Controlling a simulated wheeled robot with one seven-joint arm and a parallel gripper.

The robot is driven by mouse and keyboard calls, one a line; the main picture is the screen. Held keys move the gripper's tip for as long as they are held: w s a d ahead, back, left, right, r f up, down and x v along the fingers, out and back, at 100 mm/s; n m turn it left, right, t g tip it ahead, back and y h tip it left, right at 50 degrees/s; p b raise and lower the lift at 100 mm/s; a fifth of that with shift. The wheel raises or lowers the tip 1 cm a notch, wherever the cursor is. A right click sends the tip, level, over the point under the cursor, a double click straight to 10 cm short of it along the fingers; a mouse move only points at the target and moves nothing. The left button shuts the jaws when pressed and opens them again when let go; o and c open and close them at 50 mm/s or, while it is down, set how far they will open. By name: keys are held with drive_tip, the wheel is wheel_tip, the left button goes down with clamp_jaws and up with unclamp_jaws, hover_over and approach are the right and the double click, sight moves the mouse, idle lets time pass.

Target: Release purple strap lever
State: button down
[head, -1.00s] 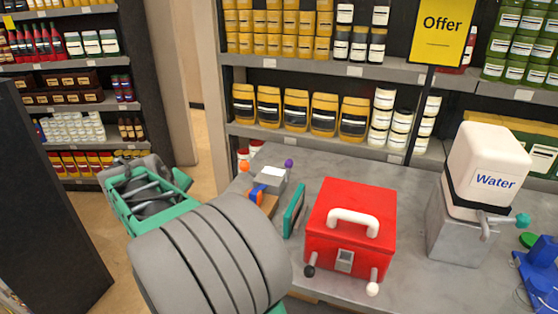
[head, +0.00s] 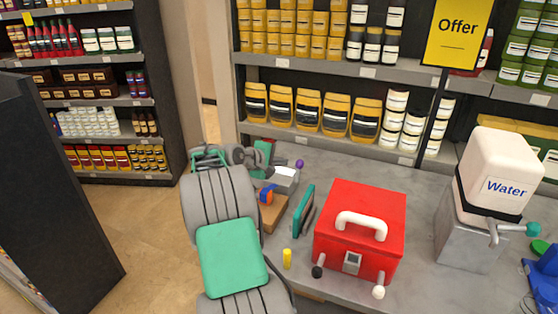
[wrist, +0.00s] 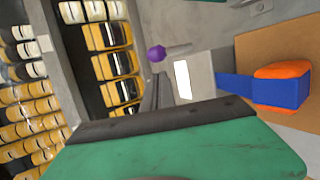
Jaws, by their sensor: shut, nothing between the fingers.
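The purple knob (head: 299,163) of the strap lever stands at the back right of a small grey box (head: 284,181) with a white top. In the wrist view, the purple knob (wrist: 156,53) sits on a pale rod beside the box's white panel (wrist: 183,80). My gripper's dark fingers (wrist: 151,90) show just below the knob, shut and empty. They look close to the knob and rod, but I cannot tell whether they touch. In the head view my gripper is left of the box, its tips hard to make out.
A blue and orange part (head: 266,194) sits on a brown block (head: 271,212) in front of the box. A teal panel (head: 304,210), a red case (head: 360,232) and a yellow piece (head: 287,258) stand nearby on the grey table. Shelves of jars (head: 310,108) rise behind.

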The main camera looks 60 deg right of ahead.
sight(264, 194)
drive_tip(key=p+x, duration=0.1)
drive_tip(key=x, duration=0.4)
drive_tip(key=shift+d+f, duration=0.25)
drive_tip(key=shift+d, duration=0.1)
drive_tip(key=shift+s+a+r, duration=0.1)
drive_tip(key=shift+a, duration=0.95)
drive_tip(key=shift+s+a+f, duration=0.15)
drive_tip(key=shift+a+f, duration=0.05)
drive_tip(key=shift+a, duration=0.55)
drive_tip(key=shift+s+a+f, duration=0.15)
drive_tip(key=shift+a+f, duration=0.05)
drive_tip(key=shift+a, duration=0.5)
drive_tip(key=shift+a+r, duration=0.1)
drive_tip(key=shift+a, duration=0.05)
idle(0.6)
drive_tip(key=shift+s+a+r, duration=0.1)
drive_tip(key=shift+s+a, duration=0.05)
drive_tip(key=shift+a, duration=0.5)
drive_tip(key=a, duration=0.3)
drive_tip(key=w+a+p, duration=0.1)
drive_tip(key=a, duration=0.2)
drive_tip(key=a+r+p, duration=0.1)
drive_tip(key=a, duration=0.3)
drive_tip(key=shift+w, duration=0.15)
